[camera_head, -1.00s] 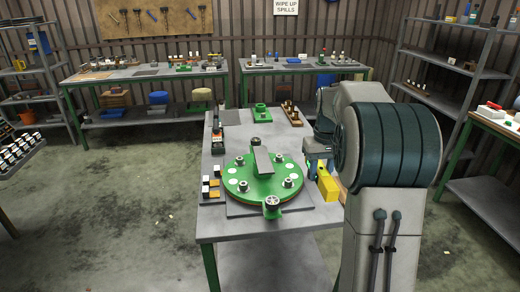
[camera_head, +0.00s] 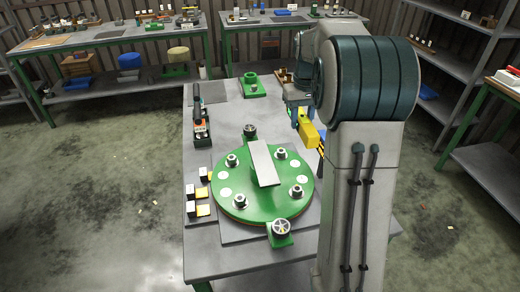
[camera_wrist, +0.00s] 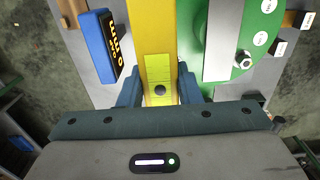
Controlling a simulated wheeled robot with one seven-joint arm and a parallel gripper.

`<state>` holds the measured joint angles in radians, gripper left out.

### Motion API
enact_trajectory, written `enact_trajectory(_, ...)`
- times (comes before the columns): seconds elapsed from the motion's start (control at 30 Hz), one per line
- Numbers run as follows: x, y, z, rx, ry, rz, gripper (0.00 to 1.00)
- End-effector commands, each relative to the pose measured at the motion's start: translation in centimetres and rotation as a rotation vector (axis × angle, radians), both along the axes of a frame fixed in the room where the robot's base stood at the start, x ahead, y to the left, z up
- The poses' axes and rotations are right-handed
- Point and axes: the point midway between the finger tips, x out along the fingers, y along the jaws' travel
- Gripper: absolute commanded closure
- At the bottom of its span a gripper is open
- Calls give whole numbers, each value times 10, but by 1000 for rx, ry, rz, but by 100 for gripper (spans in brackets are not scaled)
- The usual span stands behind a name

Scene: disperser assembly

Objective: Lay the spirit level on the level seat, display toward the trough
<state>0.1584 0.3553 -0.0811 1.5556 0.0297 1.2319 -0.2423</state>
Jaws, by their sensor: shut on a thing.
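The yellow spirit level (camera_head: 310,134) is in my gripper, just right of the green disc's far edge in the head view. In the wrist view the level (camera_wrist: 157,30) runs away between the fingers, with a lime-coloured vial. My gripper (camera_wrist: 160,92) is shut on it; in the head view my arm partly hides it. A blue block with a dark display and yellow characters (camera_wrist: 101,45) shows left of the level; I cannot tell whether it is joined to it. A grey slanted slab (camera_head: 264,165) sits on the green disc (camera_head: 235,205). I cannot pick out the level seat or trough with certainty.
Several bolt-like fittings (camera_head: 240,200) stand on the disc. A green bracket with a round wheel (camera_head: 280,231) is at its front. Small white and yellow blocks (camera_head: 203,210) lie left. A green fixture (camera_head: 251,86) stands behind. The table's (camera_head: 222,120) back middle is mostly clear.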

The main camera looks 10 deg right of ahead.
Motion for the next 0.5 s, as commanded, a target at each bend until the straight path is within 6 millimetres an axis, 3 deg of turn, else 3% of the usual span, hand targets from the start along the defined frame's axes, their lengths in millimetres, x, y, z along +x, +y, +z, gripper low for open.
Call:
enact_trajectory(0.3,1,69,-38,1,3,9,100)
enact_trajectory(0.5,2,103,-59,1,1,6,100)
